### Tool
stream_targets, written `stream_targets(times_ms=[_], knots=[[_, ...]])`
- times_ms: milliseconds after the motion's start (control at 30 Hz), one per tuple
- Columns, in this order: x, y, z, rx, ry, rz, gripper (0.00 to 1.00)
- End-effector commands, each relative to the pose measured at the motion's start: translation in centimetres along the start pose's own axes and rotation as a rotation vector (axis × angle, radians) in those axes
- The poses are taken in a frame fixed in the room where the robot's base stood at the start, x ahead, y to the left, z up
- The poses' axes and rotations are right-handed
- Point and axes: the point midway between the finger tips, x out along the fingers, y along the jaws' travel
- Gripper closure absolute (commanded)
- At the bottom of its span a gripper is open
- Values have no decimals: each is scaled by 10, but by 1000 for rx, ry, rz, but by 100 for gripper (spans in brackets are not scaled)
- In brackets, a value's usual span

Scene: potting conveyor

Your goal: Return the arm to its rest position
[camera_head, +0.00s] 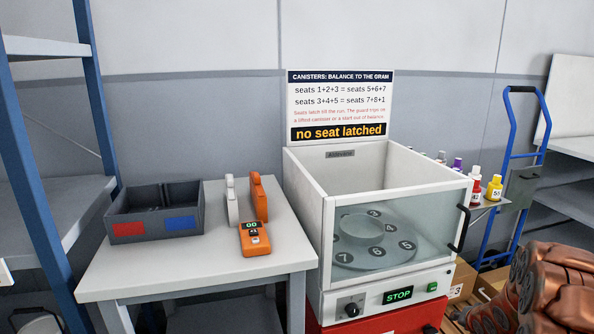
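My gripper is not recognisable in the head view. Glossy copper-brown rounded shapes (555,285) fill the lower right corner and run out of the frame. I cannot tell whether they are links of my arm. No gripper fingers show, so I cannot see whether the gripper is open or holds anything.
A white machine (307,200) with a glass front and numbered seats stands mid-right; its sign (340,105) reads "no seat latched". A table (190,271) at left holds a dark bin (140,240) and an orange device (255,240). A blue hand truck (511,125) stands right.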

Motion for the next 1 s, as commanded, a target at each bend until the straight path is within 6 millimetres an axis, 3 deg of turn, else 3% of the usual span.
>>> stream_targets(times_ms=[133, 467, 767, 1000], knots=[[-35, -17, 3, -81, -41, 86, 60], [-122, -44, 40, -228, -194, 238, 60], [-213, -65, 99, -350, -384, 305, 60], [-290, -77, 160, -451, -567, 304, 60]])
